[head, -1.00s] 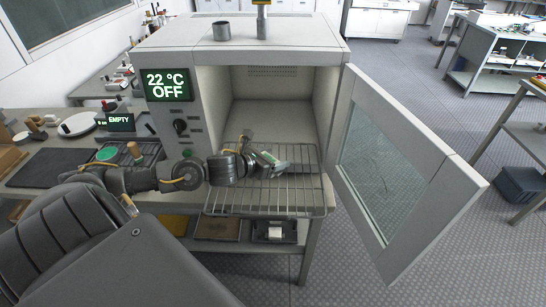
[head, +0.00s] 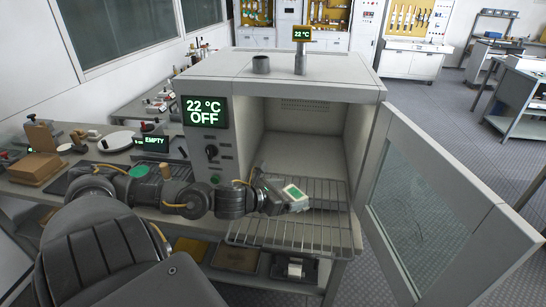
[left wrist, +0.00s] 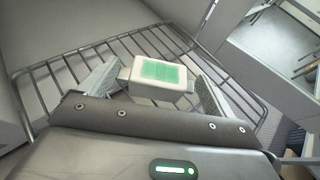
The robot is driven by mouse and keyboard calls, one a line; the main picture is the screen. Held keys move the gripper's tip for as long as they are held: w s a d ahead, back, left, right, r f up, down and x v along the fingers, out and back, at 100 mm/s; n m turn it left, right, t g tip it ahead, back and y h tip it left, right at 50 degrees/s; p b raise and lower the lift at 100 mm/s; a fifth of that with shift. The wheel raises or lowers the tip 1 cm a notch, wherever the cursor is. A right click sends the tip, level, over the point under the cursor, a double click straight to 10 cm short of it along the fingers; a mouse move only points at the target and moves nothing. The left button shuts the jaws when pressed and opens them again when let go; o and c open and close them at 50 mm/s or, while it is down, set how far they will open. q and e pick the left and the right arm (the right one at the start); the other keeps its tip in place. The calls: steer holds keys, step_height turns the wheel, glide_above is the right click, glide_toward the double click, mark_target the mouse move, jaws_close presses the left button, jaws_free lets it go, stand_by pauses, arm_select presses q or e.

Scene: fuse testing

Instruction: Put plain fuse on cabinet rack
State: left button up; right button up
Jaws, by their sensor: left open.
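The plain fuse, a white block with a green label (head: 293,191), is over the wire rack (head: 275,237) of the cabinet (head: 295,70). My left gripper (head: 287,202) reaches across the rack from the left and is open around the fuse. In the left wrist view the fuse (left wrist: 157,76) lies between the two spread fingers (left wrist: 160,90), with a gap on each side. It looks to be at the rack wires, but its underside is hidden, so contact is hard to judge. My right gripper is not in view.
The cabinet door (head: 430,205) stands open to the right. The cabinet display (head: 204,112) reads 22 °C OFF. A small display (head: 154,142) on the left bench reads EMPTY. The cabinet interior (head: 300,150) and the rack's front part are clear.

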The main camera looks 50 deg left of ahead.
arm_select(q)
steer(key=v, duration=0.3)
steer(key=shift+s+f, duration=0.1)
steer(key=shift+s, duration=0.05)
steer(key=shift+s+d+r, duration=0.1)
steer(key=shift+s+r, duration=0.1)
steer(key=shift+s, duration=0.1)
steer(key=shift+s+r+p, duration=0.2)
steer(key=shift+s+p, duration=0.1)
steer(key=shift+p+v, duration=0.55)
steer(key=shift+v, duration=0.45)
